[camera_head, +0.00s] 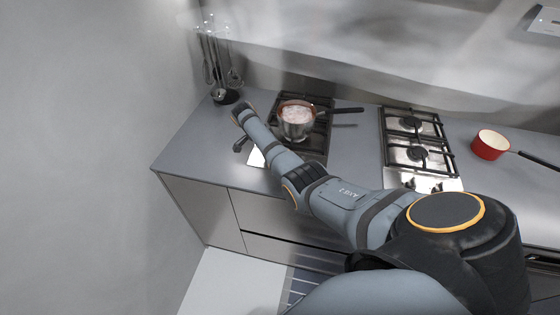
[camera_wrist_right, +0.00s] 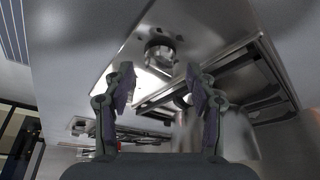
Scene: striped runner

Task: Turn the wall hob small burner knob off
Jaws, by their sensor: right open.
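The wall hob (camera_head: 257,158), the left one with black grates, is partly covered by my right arm in the head view. Its knobs are hidden there. In the right wrist view, a round metal knob (camera_wrist_right: 160,54) stands on the shiny hob plate (camera_wrist_right: 205,50). My right gripper (camera_wrist_right: 158,80) is open and empty, with one finger on each side of the view. The knob appears between and beyond the fingertips, apart from them. I cannot tell whether this is the small burner's knob, or its setting. My left gripper is not in view.
A pan (camera_head: 296,124) with bubbling contents stands on the wall hob, its handle pointing right. A utensil holder (camera_head: 225,95) stands in the back left corner. A second hob (camera_head: 420,155) and a red saucepan (camera_head: 489,146) are to the right. The counter (camera_head: 350,150) between the hobs is clear.

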